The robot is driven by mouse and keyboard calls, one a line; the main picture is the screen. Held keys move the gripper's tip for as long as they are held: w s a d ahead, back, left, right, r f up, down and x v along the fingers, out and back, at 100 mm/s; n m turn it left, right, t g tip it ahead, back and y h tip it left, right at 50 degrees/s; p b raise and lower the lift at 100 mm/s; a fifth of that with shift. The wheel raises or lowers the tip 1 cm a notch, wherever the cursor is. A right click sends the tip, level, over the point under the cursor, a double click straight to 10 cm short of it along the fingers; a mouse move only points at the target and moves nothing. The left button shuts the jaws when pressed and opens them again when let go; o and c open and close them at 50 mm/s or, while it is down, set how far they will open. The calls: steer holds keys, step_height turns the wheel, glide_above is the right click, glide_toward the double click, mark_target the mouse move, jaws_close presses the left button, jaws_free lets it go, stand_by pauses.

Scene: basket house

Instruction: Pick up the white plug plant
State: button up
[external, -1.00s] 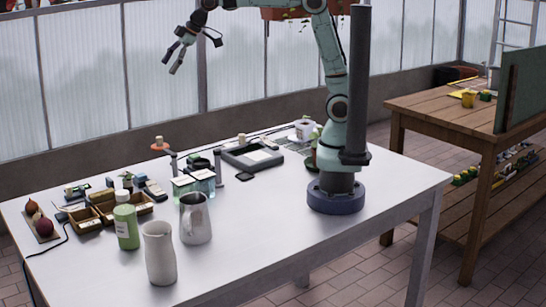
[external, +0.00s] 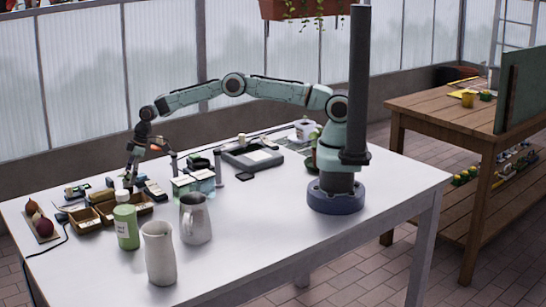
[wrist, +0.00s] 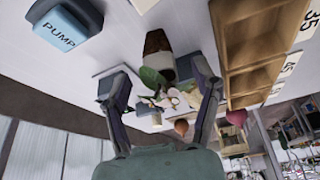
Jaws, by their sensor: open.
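In the wrist view, a small plug plant (wrist: 154,82) with green leaves lies between my two fingers; pale white-pink petals (wrist: 182,97) show beside the leaves, and a dark brown plug (wrist: 158,44) lies just beyond. I cannot tell whether all of these belong to one plant. My gripper (wrist: 162,80) is open, with one finger on each side of the leaves and no clear grip on anything. In the external view, my gripper (external: 132,172) points down, low over the left part of the white table, behind the green bottle; the plant is too small to make out there.
A wooden compartment tray (wrist: 232,50) stands close to the right of my fingers; a box marked PUMP (wrist: 62,30) is at upper left. In the external view, a green bottle (external: 126,226), metal pitcher (external: 195,222) and white vase (external: 159,258) stand in front. The front right tabletop is clear.

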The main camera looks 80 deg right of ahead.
steer(key=shift+x, duration=0.75)
steer(key=c, duration=1)
steer(key=shift+r, duration=0.1)
